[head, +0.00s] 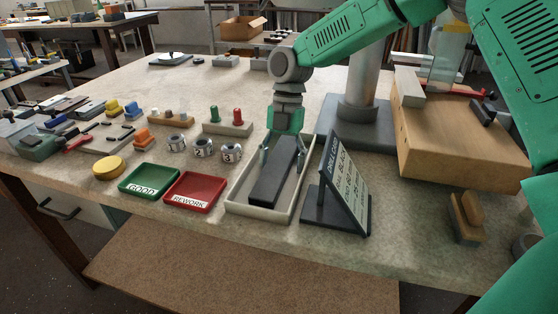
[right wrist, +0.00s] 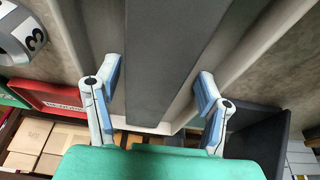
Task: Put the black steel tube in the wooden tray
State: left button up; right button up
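A long dark grey bar, which looks like the black steel tube (head: 272,182), lies lengthwise inside a pale, low-walled tray (head: 234,206). The tray looks cream rather than clearly wooden. My right gripper (head: 283,155) points down over the far part of the bar. In the right wrist view, the fingers of the right gripper (right wrist: 158,92) are spread on either side of the tube (right wrist: 160,50), with a visible gap at each side. The tube's far end is partly hidden by the gripper in the head view. My left gripper is not in view.
A dark slanted sign (head: 342,188) stands close to the tray's right side. A red tray (head: 194,205) and a green tray (head: 132,194) sit to its left. Numbered metal rings (head: 203,148) stand behind them. A wooden box (head: 440,150) is at the right.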

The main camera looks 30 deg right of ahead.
aim_at(284, 154)
jog(key=shift+d+f, duration=0.1)
jog(key=shift+d, duration=0.05)
jog(key=shift+a, duration=0.5)
jog(key=shift+a+r, duration=0.3)
jog(key=shift+a, duration=0.35)
jog(key=shift+w+r, duration=0.1)
jog(key=shift+r, duration=0.15)
jog(key=v, duration=0.2)
jog(key=d+p+v, duration=0.1)
jog(key=v, duration=0.5)
jog(key=shift+d+f, duration=0.25)
jog(key=shift+d, duration=0.15)
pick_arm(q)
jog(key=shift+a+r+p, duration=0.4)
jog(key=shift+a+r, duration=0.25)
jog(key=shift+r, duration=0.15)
pick_arm(e)
jog(key=r, duration=0.2)
jog(key=a+r, duration=0.1)
jog(key=r, duration=0.1)
jog(key=shift+w, duration=0.3)
